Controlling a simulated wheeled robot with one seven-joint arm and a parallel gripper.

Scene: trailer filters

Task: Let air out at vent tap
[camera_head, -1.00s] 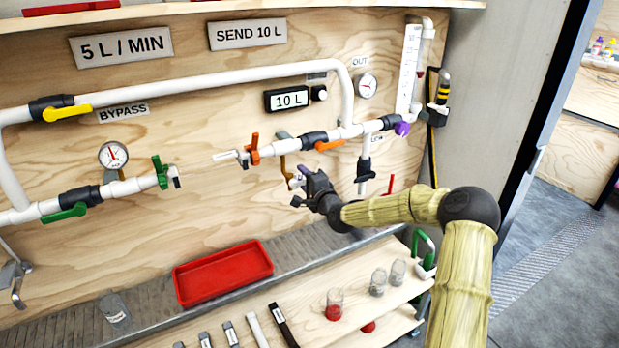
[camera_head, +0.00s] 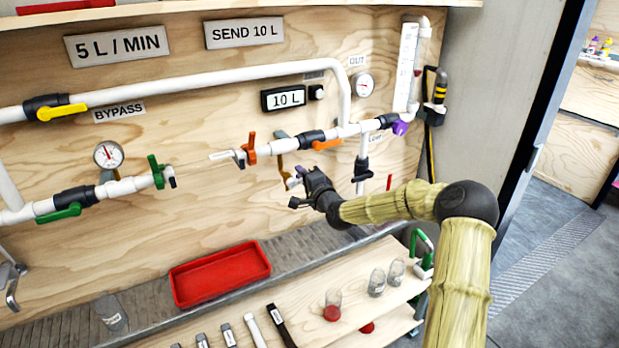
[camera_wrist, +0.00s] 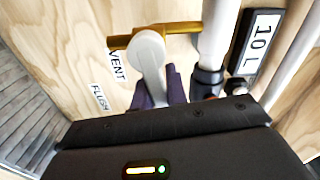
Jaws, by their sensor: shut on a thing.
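The vent tap is a brass pipe (camera_wrist: 180,29) with a pale grey lever (camera_wrist: 149,52), beside a "VENT" label (camera_wrist: 118,66) on the plywood wall. In the head view the brass pipe (camera_head: 281,166) hangs below the main line. My gripper (camera_wrist: 160,88) has its purple fingers on both sides of the lever's lower end and is shut on it. In the head view my gripper (camera_head: 298,178) is at the tap, its dark body partly hiding the lever. The tap's outlet is not clear to see.
A display (camera_head: 283,98) reads 10 L. A red tray (camera_head: 219,275) lies below left; several jars stand on the lower shelf.

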